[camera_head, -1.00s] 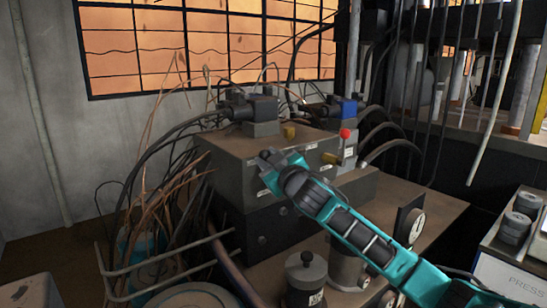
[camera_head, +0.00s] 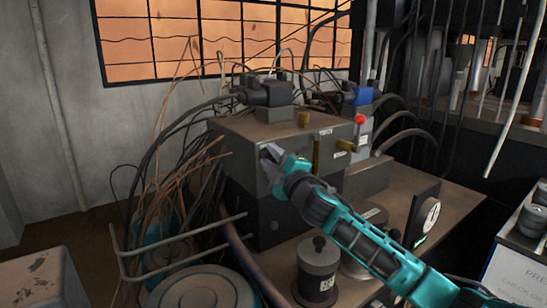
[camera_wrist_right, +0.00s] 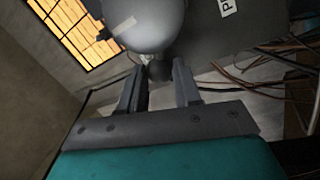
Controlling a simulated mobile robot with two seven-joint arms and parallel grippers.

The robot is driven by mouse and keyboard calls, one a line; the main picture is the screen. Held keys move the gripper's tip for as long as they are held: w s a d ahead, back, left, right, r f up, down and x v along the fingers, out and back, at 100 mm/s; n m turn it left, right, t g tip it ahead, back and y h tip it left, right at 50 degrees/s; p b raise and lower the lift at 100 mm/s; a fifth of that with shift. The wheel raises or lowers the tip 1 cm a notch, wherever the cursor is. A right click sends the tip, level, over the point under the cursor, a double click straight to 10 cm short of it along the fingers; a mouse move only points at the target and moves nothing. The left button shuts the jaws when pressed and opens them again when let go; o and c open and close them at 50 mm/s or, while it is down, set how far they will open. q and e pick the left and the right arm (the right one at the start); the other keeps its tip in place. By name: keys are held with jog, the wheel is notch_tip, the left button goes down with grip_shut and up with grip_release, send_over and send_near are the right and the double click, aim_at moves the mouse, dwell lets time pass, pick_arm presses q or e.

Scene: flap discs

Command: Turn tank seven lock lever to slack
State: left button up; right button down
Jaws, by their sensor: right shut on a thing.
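My right gripper (camera_head: 270,155) is at the upper left of the front face of a dark manifold block (camera_head: 238,160). In the right wrist view, its fingers (camera_wrist_right: 158,88) are on either side of a small dark stub (camera_wrist_right: 159,71) under a rounded grey part (camera_wrist_right: 150,30). They are shut on this stub; I cannot tell for sure that it is the lock lever. A vertical brass-coloured strip (camera_head: 316,155) shows on the block's front, right of the gripper. I cannot read a seven anywhere. My left gripper is out of view.
A dark canister (camera_head: 318,265) stands in front of the block, with a round gauge (camera_head: 428,218) to the right. Loose wires and hoses (camera_head: 170,160) crowd the left. A bent metal rail (camera_head: 180,240) is at lower left. A red knob (camera_head: 360,119) stands behind.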

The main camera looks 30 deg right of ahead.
jog(key=shift+f, duration=0.15)
dwell(0.3)
jog(key=c, duration=0.8)
grip_release()
jog(key=shift+s, duration=0.1)
jog(key=shift+s+a+f+b, duration=0.1)
jog(key=shift+s+f+b, duration=0.2)
jog(key=shift+s, duration=1.8)
jog(key=shift+s+f+b, duration=0.1)
jog(key=shift+s+f, duration=0.3)
jog(key=shift+s, duration=1.65)
jog(key=shift+s+a+f+b, duration=0.15)
jog(key=shift+s+f, duration=0.2)
jog(key=shift+s, duration=1.75)
jog(key=shift+d, duration=0.1)
